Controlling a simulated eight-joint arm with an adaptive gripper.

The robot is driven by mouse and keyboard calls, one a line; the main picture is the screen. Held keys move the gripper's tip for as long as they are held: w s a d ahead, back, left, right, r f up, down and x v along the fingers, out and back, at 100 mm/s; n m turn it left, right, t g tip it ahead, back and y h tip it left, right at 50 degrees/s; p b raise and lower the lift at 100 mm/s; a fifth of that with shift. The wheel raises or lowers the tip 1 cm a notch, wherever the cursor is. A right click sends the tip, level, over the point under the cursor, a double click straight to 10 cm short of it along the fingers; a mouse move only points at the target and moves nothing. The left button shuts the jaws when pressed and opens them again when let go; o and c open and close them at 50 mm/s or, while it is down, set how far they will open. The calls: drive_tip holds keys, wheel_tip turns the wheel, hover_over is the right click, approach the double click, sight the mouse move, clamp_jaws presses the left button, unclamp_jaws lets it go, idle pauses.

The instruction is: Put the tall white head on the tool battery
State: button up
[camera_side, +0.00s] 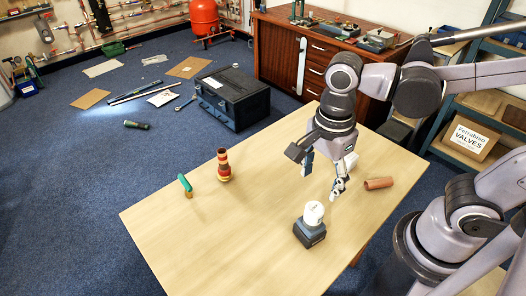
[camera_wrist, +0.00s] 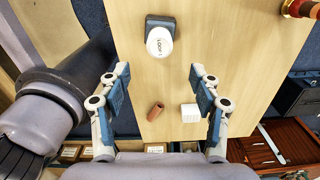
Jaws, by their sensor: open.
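The tool battery (camera_side: 308,237) is a dark grey block on the near part of the table, and it also shows in the wrist view (camera_wrist: 153,22). A white rounded head (camera_side: 314,212) with dark lettering stands upright on top of it; in the wrist view the head (camera_wrist: 160,43) covers part of the battery. My gripper (camera_side: 323,178) is above the table, behind and above the battery and head. Its fingers are wide apart with nothing between them, and they also show in the wrist view (camera_wrist: 158,76).
A white block (camera_wrist: 190,113) and a copper-coloured tube (camera_side: 378,183) lie near my gripper. A red-and-gold ringed piece (camera_side: 223,165) and a green-topped bent piece (camera_side: 185,186) stand farther left. The table's left and near-left (camera_side: 190,240) are clear. A black toolbox (camera_side: 232,97) is on the floor beyond.

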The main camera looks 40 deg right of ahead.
drive_tip(key=w+d+r+n+t, duration=0.1)
drive_tip(key=w+d+n+t, duration=0.2)
drive_tip(key=n, duration=0.6)
drive_tip(key=w+d+r+n+t, duration=0.1)
drive_tip(key=w+d+n+t, duration=0.2)
drive_tip(key=d+n, duration=0.4)
drive_tip(key=n+t, duration=0.1)
drive_tip(key=n, duration=0.2)
drive_tip(key=shift+r, duration=0.15)
